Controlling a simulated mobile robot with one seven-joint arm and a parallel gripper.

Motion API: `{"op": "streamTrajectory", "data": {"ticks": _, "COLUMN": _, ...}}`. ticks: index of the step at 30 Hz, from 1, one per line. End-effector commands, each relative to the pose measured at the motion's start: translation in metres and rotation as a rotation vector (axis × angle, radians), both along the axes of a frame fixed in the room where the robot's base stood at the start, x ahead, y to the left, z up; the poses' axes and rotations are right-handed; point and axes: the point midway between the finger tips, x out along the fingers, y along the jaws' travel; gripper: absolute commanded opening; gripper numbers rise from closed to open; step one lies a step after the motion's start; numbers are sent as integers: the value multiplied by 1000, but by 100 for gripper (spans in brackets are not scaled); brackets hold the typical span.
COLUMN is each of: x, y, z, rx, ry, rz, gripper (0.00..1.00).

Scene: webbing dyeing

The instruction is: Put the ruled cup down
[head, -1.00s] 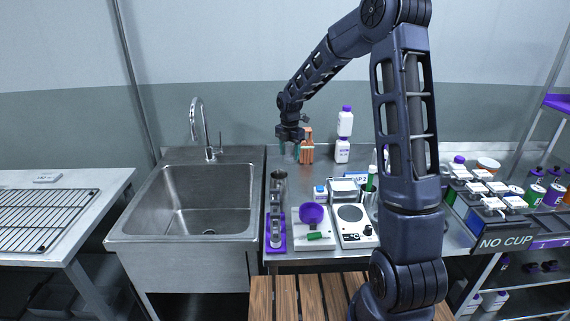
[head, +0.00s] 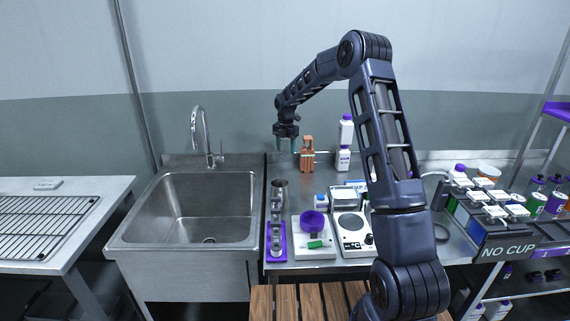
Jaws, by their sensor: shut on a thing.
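My gripper (head: 286,146) is in the head view above the back edge of the steel counter, just right of the sink. The fingertips appear just left of the orange-brown rack. I cannot tell the height above the counter.
The orange-brown rack (head: 307,155) and stacked white bottles (head: 345,132) stand at the back. The sink (head: 205,205) is at left. Some bare counter shows around the rack.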

Motion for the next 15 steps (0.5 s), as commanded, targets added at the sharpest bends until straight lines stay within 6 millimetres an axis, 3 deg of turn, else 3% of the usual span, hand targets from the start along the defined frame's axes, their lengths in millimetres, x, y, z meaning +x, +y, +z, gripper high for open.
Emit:
{"op": "streamTrajectory", "data": {"ticks": 12, "x": 57, "y": 1, "z": 0, "rx": 0, "ry": -1, "rz": 1, "gripper": 31}}
{"op": "streamTrajectory", "data": {"ticks": 15, "x": 56, "y": 1, "z": -13, "rx": -1, "ry": 2, "rz": 2, "gripper": 31}}
